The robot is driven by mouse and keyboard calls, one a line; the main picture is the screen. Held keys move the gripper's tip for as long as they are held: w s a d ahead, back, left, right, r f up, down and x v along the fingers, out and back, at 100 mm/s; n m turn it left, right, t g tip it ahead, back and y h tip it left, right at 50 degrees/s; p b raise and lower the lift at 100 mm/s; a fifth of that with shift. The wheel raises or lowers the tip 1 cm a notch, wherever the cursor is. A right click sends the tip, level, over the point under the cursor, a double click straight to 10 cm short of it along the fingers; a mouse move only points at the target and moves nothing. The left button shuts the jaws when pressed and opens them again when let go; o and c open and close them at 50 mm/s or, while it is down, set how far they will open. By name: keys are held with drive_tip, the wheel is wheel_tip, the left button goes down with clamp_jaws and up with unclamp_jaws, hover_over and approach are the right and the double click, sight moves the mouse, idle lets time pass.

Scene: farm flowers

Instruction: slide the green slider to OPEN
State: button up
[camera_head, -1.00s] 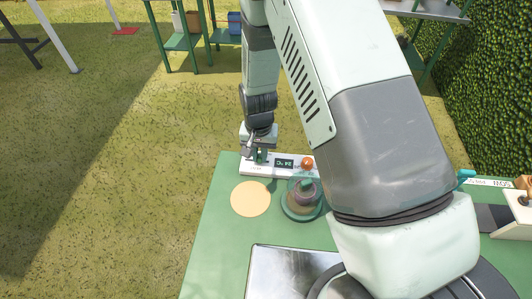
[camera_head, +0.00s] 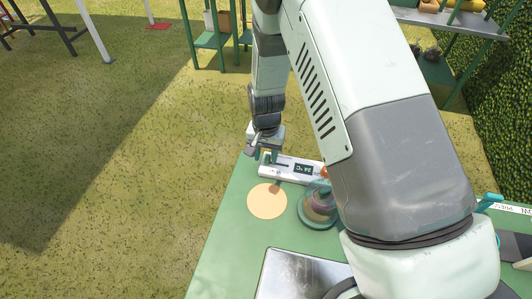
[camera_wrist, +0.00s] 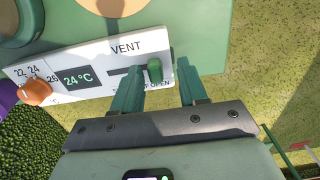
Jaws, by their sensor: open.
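The green slider (camera_wrist: 155,70) is a small upright knob at the right end of its dark slot on the white VENT panel (camera_wrist: 95,55) in the wrist view. The word OPEN is printed beside that end. My gripper (camera_wrist: 160,78) is open, with one green finger on each side of the slider; I cannot tell whether either finger touches it. In the head view my gripper (camera_head: 267,155) is over the left end of the panel (camera_head: 290,176) and largely hides the slider.
A round tan disc (camera_head: 267,201) and a teal round-based object (camera_head: 318,210) lie close by on the green table (camera_head: 228,225). The panel is near the table's edge.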

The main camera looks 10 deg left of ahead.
wheel_tip(320, 180, up, 11)
idle(0.4)
drive_tip(key=shift+f, duration=0.1)
wheel_tip(320, 180, up, 10)
drive_tip(key=t, duration=0.1)
hover_over(267, 157)
drive_tip(key=d, duration=0.4)
drive_tip(key=s+d+r+t+y, duration=0.1)
drive_tip(key=s+d+r, duration=0.3)
drive_tip(key=d+r, duration=0.5)
drive_tip(key=s+d+r+t, duration=0.1)
drive_tip(key=s+d+r, duration=0.4)
drive_tip(key=s, duration=0.3)
drive_tip(key=s+d+r+t+h, duration=0.1)
drive_tip(key=s+d+r+t, duration=0.1)
drive_tip(key=s+d+r, duration=0.2)
drive_tip(key=s+r, duration=0.2)
drive_tip(key=s, duration=0.2)
drive_tip(key=shift+d+t, duration=0.3)
drive_tip(key=shift+d, duration=0.1)
drive_tip(key=shift+r, duration=0.1)
